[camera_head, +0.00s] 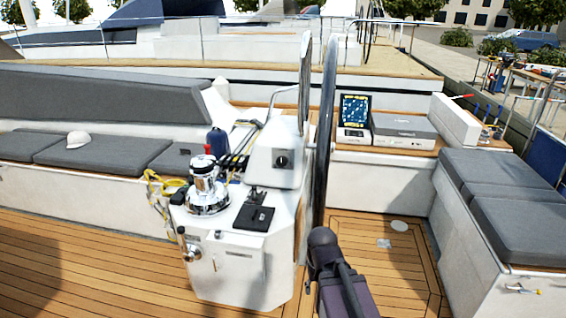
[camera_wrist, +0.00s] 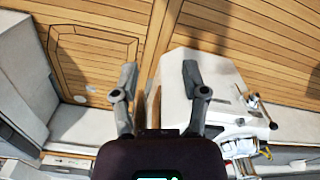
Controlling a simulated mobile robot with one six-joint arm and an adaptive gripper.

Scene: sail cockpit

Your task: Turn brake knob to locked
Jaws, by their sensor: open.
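A white steering pedestal (camera_head: 245,250) stands on the teak deck in the middle of the head view. A small dark round knob (camera_head: 282,161) sits on the face of its upper housing; it looks like the brake knob, but its marking is too small to read. The dark steering wheel (camera_head: 325,130) is seen nearly edge-on just right of it. In the wrist view my gripper (camera_wrist: 160,78) is open and empty, its two fingers apart, with the pedestal (camera_wrist: 205,70) partly behind the right finger. I cannot make out the knob in the wrist view.
A chrome winch (camera_head: 207,190) with yellow and dark ropes stands on the pedestal's left side. A chrome lever (camera_head: 190,247) sticks out below it. Grey cushioned benches (camera_head: 100,155) line the left and right. The teak deck (camera_head: 90,265) at front left is clear.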

